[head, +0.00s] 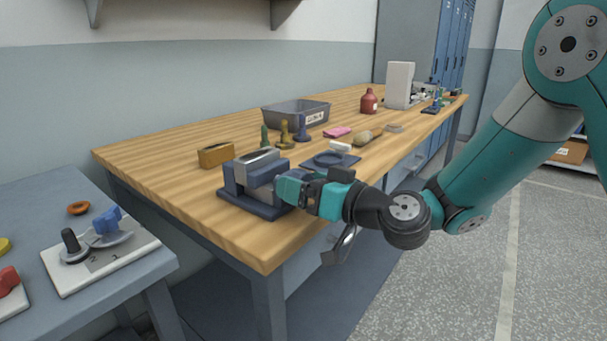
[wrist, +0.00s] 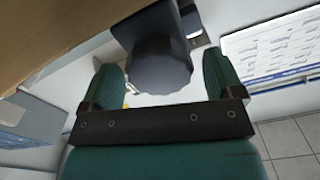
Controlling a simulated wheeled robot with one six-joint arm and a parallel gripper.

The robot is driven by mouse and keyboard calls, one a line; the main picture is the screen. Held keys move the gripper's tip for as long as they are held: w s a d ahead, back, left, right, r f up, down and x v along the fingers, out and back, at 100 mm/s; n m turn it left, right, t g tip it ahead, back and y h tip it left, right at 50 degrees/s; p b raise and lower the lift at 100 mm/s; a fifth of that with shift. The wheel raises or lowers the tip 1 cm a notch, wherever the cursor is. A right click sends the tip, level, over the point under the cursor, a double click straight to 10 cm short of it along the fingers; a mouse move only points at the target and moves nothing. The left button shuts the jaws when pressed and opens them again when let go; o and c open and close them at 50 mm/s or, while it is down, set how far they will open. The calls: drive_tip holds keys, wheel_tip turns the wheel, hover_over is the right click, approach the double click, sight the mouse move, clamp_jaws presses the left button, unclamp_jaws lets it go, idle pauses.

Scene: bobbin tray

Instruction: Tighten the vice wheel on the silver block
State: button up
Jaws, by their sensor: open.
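The blue vice (head: 233,188) stands near the front corner of the wooden bench. The silver block (head: 257,156) sits between its jaws, its pale top showing. My gripper (head: 290,188) is at the right side of the vice, level with its lower part. In the wrist view the dark round vice wheel (wrist: 158,76) lies between my two green fingers. The fingers are open, one on each side, with a visible gap on both sides. In the head view my gripper mostly hides the wheel. Whether the jaws touch the block is too small to tell.
A yellow-brown box (head: 216,155) stands behind the vice. A lower side table (head: 120,270) is at left.

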drive_tip(key=shift+w+a, duration=0.15)
drive_tip(key=shift+a, duration=0.1)
drive_tip(key=c, duration=0.9)
drive_tip(key=shift+m, duration=0.3)
drive_tip(key=m, duration=0.3)
drive_tip(key=shift+w+d+f+m, duration=0.1)
drive_tip(key=shift+m, duration=1.6)
